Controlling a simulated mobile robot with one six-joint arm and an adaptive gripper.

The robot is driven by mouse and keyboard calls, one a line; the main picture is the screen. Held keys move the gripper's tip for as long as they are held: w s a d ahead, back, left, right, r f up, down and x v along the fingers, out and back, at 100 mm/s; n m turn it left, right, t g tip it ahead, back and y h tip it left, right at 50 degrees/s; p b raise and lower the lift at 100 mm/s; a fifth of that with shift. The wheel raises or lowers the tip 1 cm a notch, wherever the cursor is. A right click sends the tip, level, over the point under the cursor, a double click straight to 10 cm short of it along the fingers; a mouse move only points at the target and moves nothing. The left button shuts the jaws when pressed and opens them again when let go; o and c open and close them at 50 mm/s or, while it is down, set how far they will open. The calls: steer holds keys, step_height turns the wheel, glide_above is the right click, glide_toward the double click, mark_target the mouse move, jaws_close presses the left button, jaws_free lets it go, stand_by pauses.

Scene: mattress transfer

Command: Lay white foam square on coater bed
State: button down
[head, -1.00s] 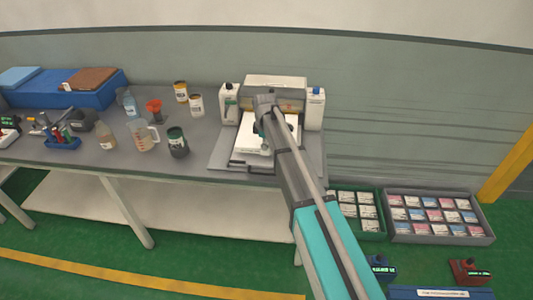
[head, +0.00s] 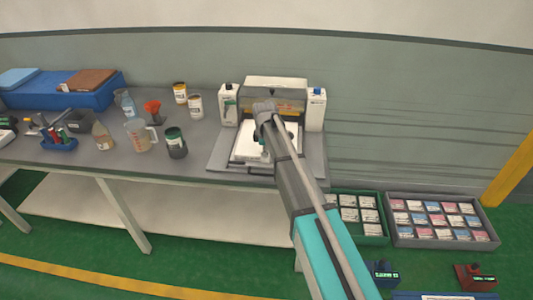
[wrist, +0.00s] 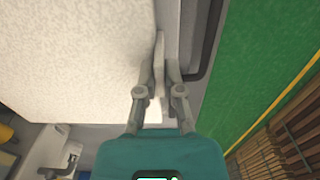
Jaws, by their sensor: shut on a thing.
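The white foam square (head: 245,150) is over the grey coater bed (head: 222,160), partly hidden behind my arm in the head view. I cannot tell if it rests flat on the bed or hangs just above it. It fills the upper left of the wrist view (wrist: 75,60). My gripper (wrist: 160,85) is at the foam's right edge in the wrist view, its fingers closed on a thin pale strip there, seemingly the foam's edge. In the head view my gripper (head: 264,150) is in front of the coater and mostly covered by my arm.
The coater's white housing (head: 275,82) stands behind the bed, with white bottles (head: 228,105) and (head: 316,108) beside it. A dark green jar (head: 175,142) and a measuring jug (head: 138,135) stand left on the bench. Crates (head: 440,243) sit on the floor at right.

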steer(key=c, duration=0.8)
jaws_free()
steer(key=shift+o, duration=0.2)
steer(key=shift+r, duration=0.1)
step_height(320, 180, up, 12)
steer(key=p, duration=1.2)
steer(key=shift+s, duration=0.1)
steer(key=s+d+m, duration=1.7)
steer(key=s+d, duration=0.6)
steer(key=s, duration=0.2)
steer(key=shift+s+d+m, duration=0.3)
steer(key=shift+s, duration=0.05)
